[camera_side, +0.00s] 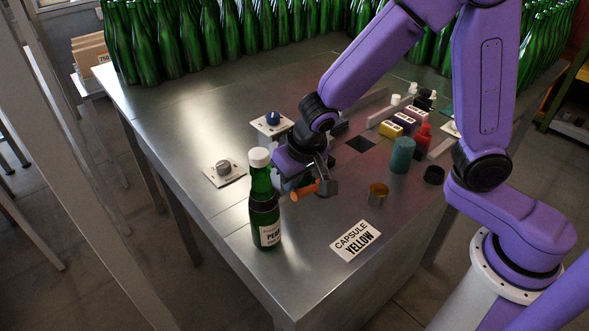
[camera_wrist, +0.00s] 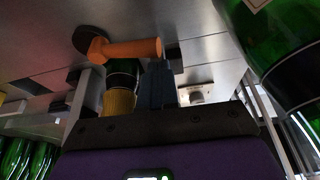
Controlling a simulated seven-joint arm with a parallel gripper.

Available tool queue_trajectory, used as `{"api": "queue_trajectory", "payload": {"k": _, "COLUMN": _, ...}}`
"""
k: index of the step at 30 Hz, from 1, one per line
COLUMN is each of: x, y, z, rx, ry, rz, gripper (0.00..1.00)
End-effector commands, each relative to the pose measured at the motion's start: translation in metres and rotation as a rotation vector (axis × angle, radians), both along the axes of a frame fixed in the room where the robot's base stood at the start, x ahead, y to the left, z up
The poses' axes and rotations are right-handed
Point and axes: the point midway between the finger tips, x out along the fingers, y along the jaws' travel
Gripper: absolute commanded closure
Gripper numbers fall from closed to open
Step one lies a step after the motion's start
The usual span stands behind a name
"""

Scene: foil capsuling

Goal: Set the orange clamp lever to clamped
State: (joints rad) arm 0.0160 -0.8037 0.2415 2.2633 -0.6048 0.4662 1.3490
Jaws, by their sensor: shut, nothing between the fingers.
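The orange clamp lever (camera_side: 305,191) shows in the side view low over the metal table, just behind the green bottle, its handle pointing left from a dark pivot. In the wrist view the orange lever (camera_wrist: 128,49) lies across the upper middle, its handle running right from a dark round base. My gripper (camera_side: 318,176) is close above and beside the lever. In the wrist view its fingers (camera_wrist: 158,84) are together and empty, just beyond the handle's free end. I cannot tell whether they touch it. Which setting the lever is in cannot be read.
A green bottle (camera_side: 264,206) with a white top stands close left of my gripper. A grey-knob plate (camera_side: 223,169) and a blue-knob plate (camera_side: 272,122) lie behind.

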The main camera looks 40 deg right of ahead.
Motion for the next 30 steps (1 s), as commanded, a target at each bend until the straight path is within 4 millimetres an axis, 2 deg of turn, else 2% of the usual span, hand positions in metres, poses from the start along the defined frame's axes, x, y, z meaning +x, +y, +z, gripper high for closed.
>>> {"api": "queue_trajectory", "payload": {"k": 6, "x": 0.002, "y": 0.000, "z": -0.007, "rx": 0.001, "ry": 0.001, "rz": 0.000, "gripper": 1.00}}
{"api": "queue_trajectory", "payload": {"k": 19, "x": 0.002, "y": 0.000, "z": -0.007, "rx": 0.001, "ry": 0.001, "rz": 0.008, "gripper": 1.00}}
{"api": "queue_trajectory", "payload": {"k": 30, "x": -0.009, "y": 0.001, "z": -0.007, "rx": 0.000, "ry": 0.001, "rz": 0.147, "gripper": 1.00}}
